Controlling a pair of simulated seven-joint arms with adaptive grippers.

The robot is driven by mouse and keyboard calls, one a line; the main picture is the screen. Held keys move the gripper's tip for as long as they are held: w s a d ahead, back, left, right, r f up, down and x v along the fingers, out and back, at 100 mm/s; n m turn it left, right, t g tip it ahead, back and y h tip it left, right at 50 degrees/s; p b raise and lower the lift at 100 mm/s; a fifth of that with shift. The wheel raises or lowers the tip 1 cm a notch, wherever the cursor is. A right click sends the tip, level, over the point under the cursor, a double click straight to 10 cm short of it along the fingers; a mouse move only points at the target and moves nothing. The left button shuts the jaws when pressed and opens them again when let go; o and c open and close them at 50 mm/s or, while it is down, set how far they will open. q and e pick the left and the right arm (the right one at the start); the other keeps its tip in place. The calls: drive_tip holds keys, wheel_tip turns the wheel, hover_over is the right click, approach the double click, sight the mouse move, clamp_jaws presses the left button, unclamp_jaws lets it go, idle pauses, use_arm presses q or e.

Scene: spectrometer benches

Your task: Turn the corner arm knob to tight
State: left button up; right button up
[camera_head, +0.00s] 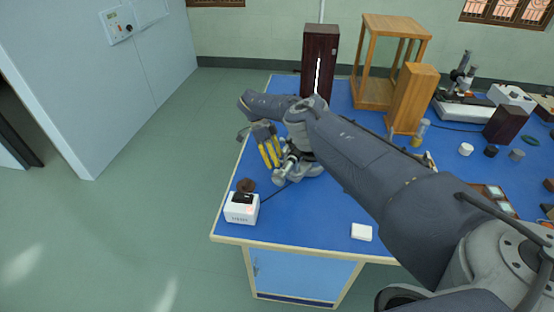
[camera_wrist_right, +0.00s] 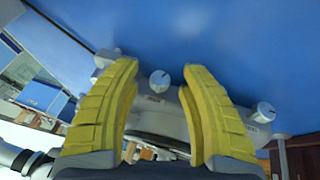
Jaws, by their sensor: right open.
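A grey metal spectrometer (camera_head: 298,170) stands on the blue bench, partly hidden behind my right arm. My right gripper (camera_head: 271,160), with yellow fingers, is just left of it and points down at it. In the right wrist view the right gripper (camera_wrist_right: 160,68) is open, its fingers apart with nothing held between them. A small round grey knob (camera_wrist_right: 159,82) with a dark pointer line shows in the gap between the fingers, touching neither. A similar knob (camera_wrist_right: 264,112) is to the right, outside the right finger. I cannot tell which is the corner arm knob. My left gripper is out of view.
A white box with a dark top (camera_head: 242,208) stands at the bench's left front corner. A white block (camera_head: 361,232) lies near the front edge. A dark tall box (camera_head: 319,62), a wooden frame (camera_head: 369,62) and a wooden box (camera_head: 410,98) stand behind.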

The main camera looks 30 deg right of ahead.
drive_tip(key=shift+c, duration=0.2)
clamp_jaws()
idle(0.4)
